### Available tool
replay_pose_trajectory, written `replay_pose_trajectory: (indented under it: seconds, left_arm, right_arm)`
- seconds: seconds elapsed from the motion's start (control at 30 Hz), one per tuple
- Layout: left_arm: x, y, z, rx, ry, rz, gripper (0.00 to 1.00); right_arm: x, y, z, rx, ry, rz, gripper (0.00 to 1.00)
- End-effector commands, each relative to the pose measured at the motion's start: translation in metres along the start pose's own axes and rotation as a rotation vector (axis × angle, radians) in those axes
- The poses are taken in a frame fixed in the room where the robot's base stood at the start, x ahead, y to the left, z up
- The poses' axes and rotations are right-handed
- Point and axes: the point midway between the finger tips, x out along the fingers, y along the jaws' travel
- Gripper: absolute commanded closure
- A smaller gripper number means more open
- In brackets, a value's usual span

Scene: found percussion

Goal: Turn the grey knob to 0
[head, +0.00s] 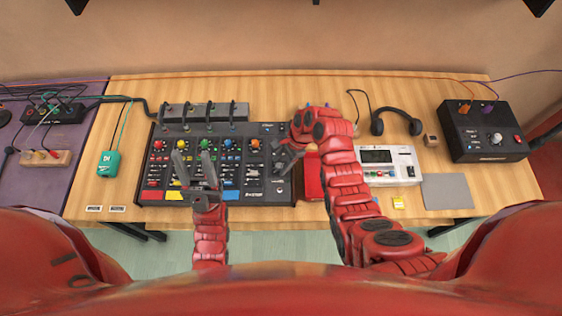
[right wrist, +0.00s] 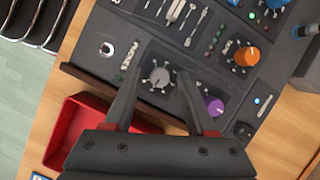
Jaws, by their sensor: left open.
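The grey knob (right wrist: 159,78) sits on the dark mixer panel, with a ring of marks around it; its pointer is too small to read. In the right wrist view the fingertips of my right gripper (right wrist: 162,72) stand apart, one on each side of the knob, with a gap visible. I cannot tell how far above the panel they are. In the head view my right gripper (head: 285,158) is over the right end of the mixer (head: 145,195), and the knob is hard to make out. My left gripper (head: 193,160) is open and empty above the mixer's left half.
A purple knob (right wrist: 215,106) and an orange knob (right wrist: 246,57) are close to the grey one. A red tray (right wrist: 62,135) lies beside the mixer. A white device (head: 390,165), headphones (head: 397,118) and a black box (head: 480,130) stand to the right. A teal box (head: 108,164) is left.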

Motion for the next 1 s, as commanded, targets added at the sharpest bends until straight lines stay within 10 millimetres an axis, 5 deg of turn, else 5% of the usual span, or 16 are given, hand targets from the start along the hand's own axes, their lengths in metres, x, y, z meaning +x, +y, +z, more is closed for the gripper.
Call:
replay_pose_trajectory:
  seconds: [0.3,0.67,1.0]
  left_arm:
    - [0.000,0.000,0.000,0.000,0.000,0.000,0.50]
    - [-0.005,0.000,0.001,0.000,0.000,0.000,0.50]
    - [-0.034,0.002,0.006,0.000,0.000,0.000,0.50]
  right_arm:
    - [0.000,0.000,0.000,0.000,0.000,0.000,1.00]
    - [0.001,0.000,-0.001,-0.019,0.000,0.007,1.00]
    - [0.004,-0.003,-0.003,-0.193,-0.006,0.075,1.00]
